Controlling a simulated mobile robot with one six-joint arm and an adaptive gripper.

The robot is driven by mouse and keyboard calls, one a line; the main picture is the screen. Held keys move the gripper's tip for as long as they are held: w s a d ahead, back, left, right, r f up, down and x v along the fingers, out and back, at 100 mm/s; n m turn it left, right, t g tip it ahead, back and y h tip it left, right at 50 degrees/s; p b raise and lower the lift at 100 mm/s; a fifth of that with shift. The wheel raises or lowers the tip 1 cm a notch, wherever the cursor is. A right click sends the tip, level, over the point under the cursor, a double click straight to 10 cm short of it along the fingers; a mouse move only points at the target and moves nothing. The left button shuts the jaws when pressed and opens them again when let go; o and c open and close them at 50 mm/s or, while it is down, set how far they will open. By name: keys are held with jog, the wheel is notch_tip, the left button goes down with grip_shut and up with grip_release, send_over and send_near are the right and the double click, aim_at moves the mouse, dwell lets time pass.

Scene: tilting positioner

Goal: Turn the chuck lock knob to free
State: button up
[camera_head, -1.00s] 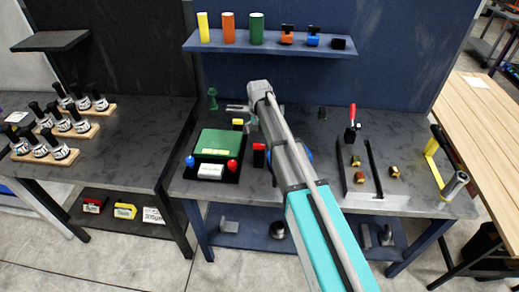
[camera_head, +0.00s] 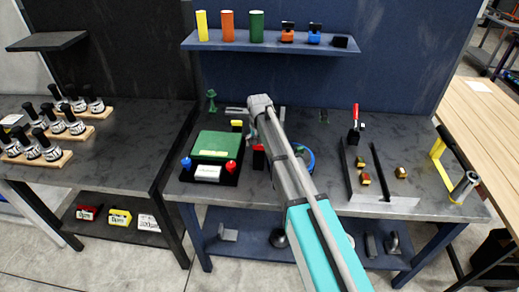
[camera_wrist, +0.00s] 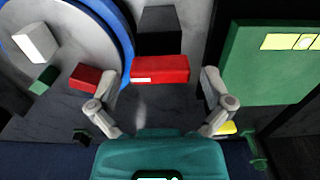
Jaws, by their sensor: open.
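A red bar-shaped knob (camera_wrist: 160,69) with a white mark lies crosswise in the wrist view, in front of a black block (camera_wrist: 160,30). My gripper (camera_wrist: 158,78) is open, with one finger near each end of the red bar; I cannot tell whether either touches it. To its left is the round grey chuck (camera_wrist: 75,35) with a blue rim, bearing white, red and green pieces. In the head view the red knob (camera_head: 259,149) shows beside my arm, and the blue rim (camera_head: 309,158) is mostly hidden behind it.
A green box (camera_head: 217,145) on a black base with red and blue balls stands left of the knob. To the right are a black-walled channel (camera_head: 347,165) and a red-handled clamp (camera_head: 355,125). A shelf (camera_head: 270,46) with coloured cylinders hangs above.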

jog(key=shift+f, duration=0.2)
jog(key=c, duration=0.9)
jog(key=shift+d, duration=0.15)
jog(key=shift+c, duration=0.6)
